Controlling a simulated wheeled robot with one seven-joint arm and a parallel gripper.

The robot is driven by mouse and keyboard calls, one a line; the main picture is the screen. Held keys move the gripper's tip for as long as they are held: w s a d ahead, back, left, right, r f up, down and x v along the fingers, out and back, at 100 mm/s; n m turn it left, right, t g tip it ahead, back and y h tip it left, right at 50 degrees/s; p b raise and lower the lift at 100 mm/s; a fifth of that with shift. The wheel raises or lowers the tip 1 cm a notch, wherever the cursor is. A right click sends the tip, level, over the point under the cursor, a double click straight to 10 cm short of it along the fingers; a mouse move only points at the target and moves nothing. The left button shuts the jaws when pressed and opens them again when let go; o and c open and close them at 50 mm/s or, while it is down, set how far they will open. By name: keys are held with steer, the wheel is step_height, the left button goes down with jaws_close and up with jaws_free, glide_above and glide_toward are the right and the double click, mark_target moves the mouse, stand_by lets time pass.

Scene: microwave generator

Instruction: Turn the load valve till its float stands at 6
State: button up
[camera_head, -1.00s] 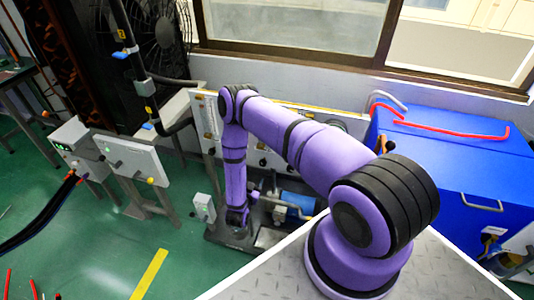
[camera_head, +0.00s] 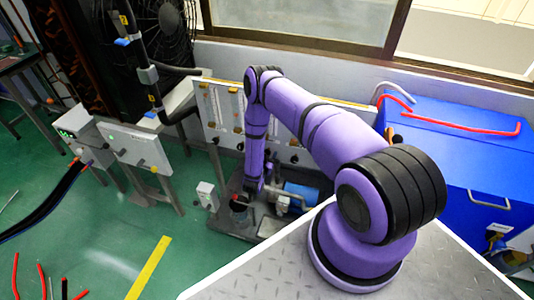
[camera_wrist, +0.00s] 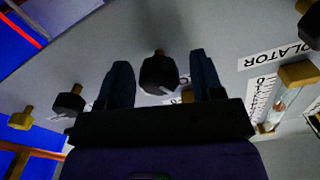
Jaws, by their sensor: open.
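My gripper (camera_wrist: 163,85) shows in the wrist view with its two dark fingers apart. A dark round knob (camera_wrist: 158,72) on the grey panel (camera_wrist: 215,40) lies between the fingers in the picture. Whether the fingers touch it, I cannot tell. A gauge tube with a numbered scale (camera_wrist: 262,98) is at the right of the wrist view, under a label ending in "OLATOR" (camera_wrist: 272,56). Its float reading is too small to tell. Which knob is the load valve is not readable. In the head view the panel (camera_head: 228,133) stands behind my arm, and my gripper's fingers cannot be made out.
More dark knobs sit at the left (camera_wrist: 68,103) and upper right (camera_wrist: 309,28) of the wrist view, with a yellow fitting (camera_wrist: 20,120).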

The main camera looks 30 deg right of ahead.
steer(key=shift+w+d, duration=0.1)
steer(key=shift+c, duration=0.4)
steer(key=c, duration=0.9)
steer(key=shift+o, duration=0.2)
steer(key=shift+n, duration=0.4)
steer(key=o, duration=0.9)
steer(key=shift+o, duration=0.2)
steer(key=v, duration=1.1)
